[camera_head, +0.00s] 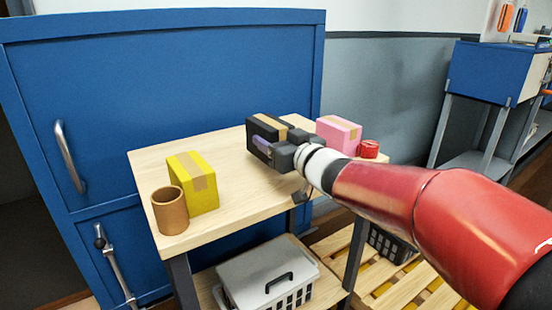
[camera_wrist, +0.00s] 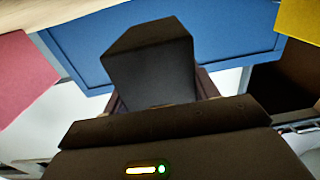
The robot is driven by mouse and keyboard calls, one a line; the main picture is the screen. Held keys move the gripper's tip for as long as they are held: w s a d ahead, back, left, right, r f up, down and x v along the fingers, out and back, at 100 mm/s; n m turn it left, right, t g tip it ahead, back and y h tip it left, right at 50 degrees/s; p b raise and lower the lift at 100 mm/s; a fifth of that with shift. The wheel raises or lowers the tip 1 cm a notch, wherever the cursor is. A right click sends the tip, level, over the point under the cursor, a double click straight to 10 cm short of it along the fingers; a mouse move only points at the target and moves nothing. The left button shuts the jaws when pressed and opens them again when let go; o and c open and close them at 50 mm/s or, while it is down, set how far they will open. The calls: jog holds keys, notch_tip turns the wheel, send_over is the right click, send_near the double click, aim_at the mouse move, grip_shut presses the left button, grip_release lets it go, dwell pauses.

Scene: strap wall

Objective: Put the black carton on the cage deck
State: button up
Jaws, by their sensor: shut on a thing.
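The black carton (camera_head: 265,130), with a tan tape strip, is at the far side of the wooden table, in front of the blue cabinet. My gripper (camera_head: 277,146) reaches in from the right and is shut on it. In the wrist view the black carton (camera_wrist: 150,62) stands between the fingers of my gripper (camera_wrist: 160,92). I cannot tell whether the carton touches the tabletop or is held just above it. I cannot make out for sure which surface is the cage deck.
The wooden table (camera_head: 240,200) also bears a yellow carton (camera_head: 197,183), a brown cup (camera_head: 169,211), a pink carton (camera_head: 338,133) and a red can (camera_head: 369,149). A blue cabinet (camera_head: 180,90) stands behind. A white lidded crate (camera_head: 268,276) is below. A slatted pallet (camera_head: 400,282) lies at lower right.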

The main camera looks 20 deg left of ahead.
jog(key=shift+f, duration=1.85)
jog(key=shift+f+b, duration=0.2)
jog(key=shift+b, duration=0.2)
jog(key=o, duration=1.2)
jog(key=v, duration=0.7)
jog(key=shift+s+d+f+b, duration=0.2)
jog(key=shift+s+f+b, duration=0.15)
jog(key=shift+s+b, duration=0.1)
jog(key=shift+d, duration=0.1)
